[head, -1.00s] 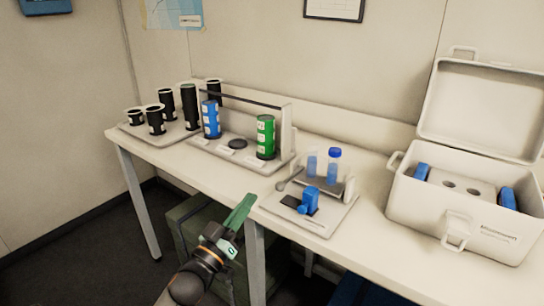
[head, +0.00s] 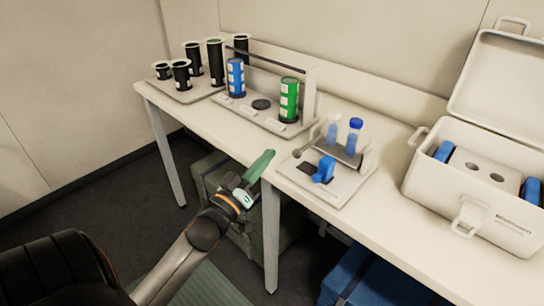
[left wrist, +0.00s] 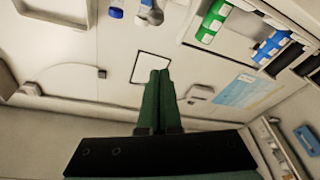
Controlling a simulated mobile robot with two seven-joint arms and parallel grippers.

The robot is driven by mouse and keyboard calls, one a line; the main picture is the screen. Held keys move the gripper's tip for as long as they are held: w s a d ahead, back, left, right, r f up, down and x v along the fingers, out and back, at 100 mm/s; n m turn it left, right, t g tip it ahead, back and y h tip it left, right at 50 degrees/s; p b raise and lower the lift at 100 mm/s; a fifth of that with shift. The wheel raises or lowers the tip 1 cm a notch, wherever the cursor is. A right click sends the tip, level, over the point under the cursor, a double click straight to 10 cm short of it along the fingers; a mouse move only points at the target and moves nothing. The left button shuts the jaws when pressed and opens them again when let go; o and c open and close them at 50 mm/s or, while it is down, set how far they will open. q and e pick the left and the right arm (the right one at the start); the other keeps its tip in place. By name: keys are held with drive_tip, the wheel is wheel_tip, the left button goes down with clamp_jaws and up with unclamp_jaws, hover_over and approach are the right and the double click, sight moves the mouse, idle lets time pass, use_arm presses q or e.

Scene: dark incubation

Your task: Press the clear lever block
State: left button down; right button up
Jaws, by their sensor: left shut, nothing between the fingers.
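A small lever device (head: 345,192) stands on the bench with a white base plate. It has a grey lever with a round end (head: 297,153), a dark pad, a blue block (head: 324,170) and two clear tubes with blue liquid (head: 354,136), one blue-capped. I cannot tell for certain which part is the clear lever block. My left gripper (head: 268,156), with green fingers, is shut and empty at the bench's front edge, left of the lever end and apart from it. Its closed fingers also show in the left wrist view (left wrist: 158,98). My right gripper is not in view.
A rack with a blue canister (head: 235,77) and a green canister (head: 289,100) stands left of the device. Several black canisters (head: 216,62) stand farther left. An open white case (head: 470,205) stands at right. Bare bench (head: 385,225) lies between device and case.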

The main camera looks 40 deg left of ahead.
use_arm(q)
drive_tip(key=w+d+f, duration=0.1)
drive_tip(key=w, duration=0.7)
drive_tip(key=shift+f, duration=0.35)
